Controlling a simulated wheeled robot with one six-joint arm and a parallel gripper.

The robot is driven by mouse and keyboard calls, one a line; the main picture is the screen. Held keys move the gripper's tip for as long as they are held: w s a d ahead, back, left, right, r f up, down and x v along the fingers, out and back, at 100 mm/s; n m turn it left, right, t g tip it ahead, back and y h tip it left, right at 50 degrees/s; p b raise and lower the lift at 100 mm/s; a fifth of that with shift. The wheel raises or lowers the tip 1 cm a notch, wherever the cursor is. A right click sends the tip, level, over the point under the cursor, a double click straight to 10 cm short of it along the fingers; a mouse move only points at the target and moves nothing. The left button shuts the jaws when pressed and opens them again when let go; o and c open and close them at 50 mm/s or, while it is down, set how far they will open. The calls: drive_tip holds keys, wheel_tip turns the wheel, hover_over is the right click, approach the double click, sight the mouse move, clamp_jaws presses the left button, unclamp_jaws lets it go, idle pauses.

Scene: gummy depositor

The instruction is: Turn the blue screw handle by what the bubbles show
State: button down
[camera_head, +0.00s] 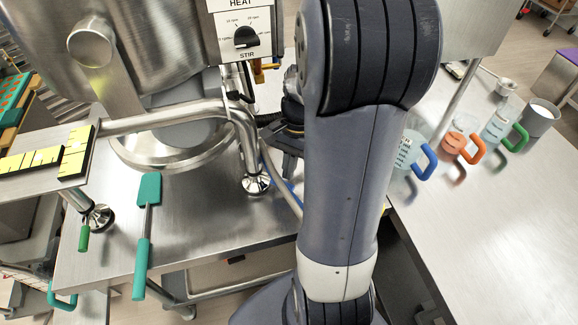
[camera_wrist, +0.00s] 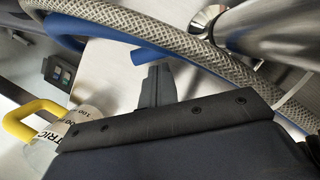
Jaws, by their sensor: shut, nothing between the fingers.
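In the wrist view my gripper (camera_wrist: 158,70) points up the picture with its narrow dark fingers together and nothing between them. Just beyond the fingertips is the end of a blue rod or tube (camera_wrist: 145,56); I cannot tell whether it is the screw handle or whether the fingers touch it. A blue curved piece (camera_wrist: 62,27) shows to its left, partly behind a braided hose. In the head view my gripper (camera_head: 289,165) is beside the steel machine (camera_head: 150,40), partly hidden by my arm. No bubbles can be made out in either view.
The braided hose (camera_wrist: 165,32) crosses close above the fingers. A yellow-handled jug (camera_wrist: 37,120) is at lower left in the wrist view. In the head view, a teal spatula (camera_head: 147,220) lies on the left bench, and several jugs, one with a blue handle (camera_head: 428,162), stand on the right table.

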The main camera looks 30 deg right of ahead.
drive_tip(key=shift+s+a+m, duration=0.55)
drive_tip(key=shift+a+m, duration=0.15)
drive_tip(key=shift+f, duration=0.1)
